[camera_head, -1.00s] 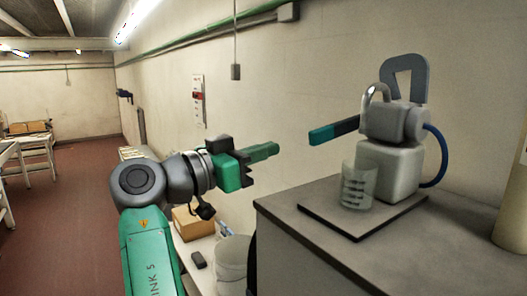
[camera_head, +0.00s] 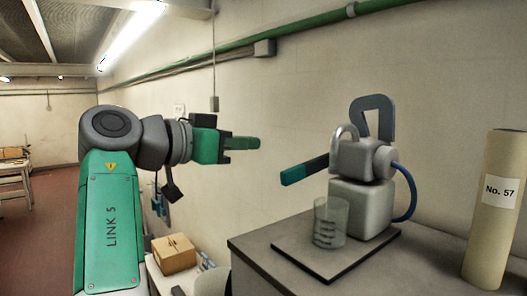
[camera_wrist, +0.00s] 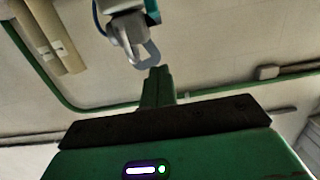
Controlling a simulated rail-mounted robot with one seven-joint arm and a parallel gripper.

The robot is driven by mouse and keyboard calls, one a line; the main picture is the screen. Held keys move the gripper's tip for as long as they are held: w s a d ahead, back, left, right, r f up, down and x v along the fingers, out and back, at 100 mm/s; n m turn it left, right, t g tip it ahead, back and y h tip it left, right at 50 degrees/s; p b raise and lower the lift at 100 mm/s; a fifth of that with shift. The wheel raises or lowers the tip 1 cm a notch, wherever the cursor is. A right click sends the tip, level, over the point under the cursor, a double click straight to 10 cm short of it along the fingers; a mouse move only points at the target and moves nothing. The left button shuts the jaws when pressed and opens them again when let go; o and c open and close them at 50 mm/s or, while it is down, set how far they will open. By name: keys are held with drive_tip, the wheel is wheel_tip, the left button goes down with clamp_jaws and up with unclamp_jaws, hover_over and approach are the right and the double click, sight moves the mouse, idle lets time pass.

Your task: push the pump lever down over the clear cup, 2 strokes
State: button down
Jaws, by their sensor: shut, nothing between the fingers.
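The pump (camera_head: 362,205) is a pale grey block with a grey head, a curved metal spout and a blue hose. Its lever (camera_head: 304,170), dark with a teal end, sticks out to the left and slopes slightly down. The clear cup (camera_head: 331,224) with dark marks stands upright under the spout. My gripper (camera_head: 257,143) is shut and empty, with green fingers pointing right. In the picture it is left of and higher than the lever tip, apart from it. The wrist view shows the fingers (camera_wrist: 158,74) and the pump (camera_wrist: 126,22) beyond, upside down; the cup is not clear there.
Pump and cup stand on a dark-edged plate (camera_head: 337,262) on a grey cabinet top. A tan cylinder labelled No. 57 (camera_head: 494,215) stands at right. A cardboard box (camera_head: 174,254) sits on a lower bench. The wall is behind; air around my gripper is free.

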drive_tip(key=w+d+f+p, duration=0.4)
drive_tip(key=w+d+f, duration=0.1)
drive_tip(key=w+d, duration=0.1)
drive_tip(key=shift+d, duration=0.35)
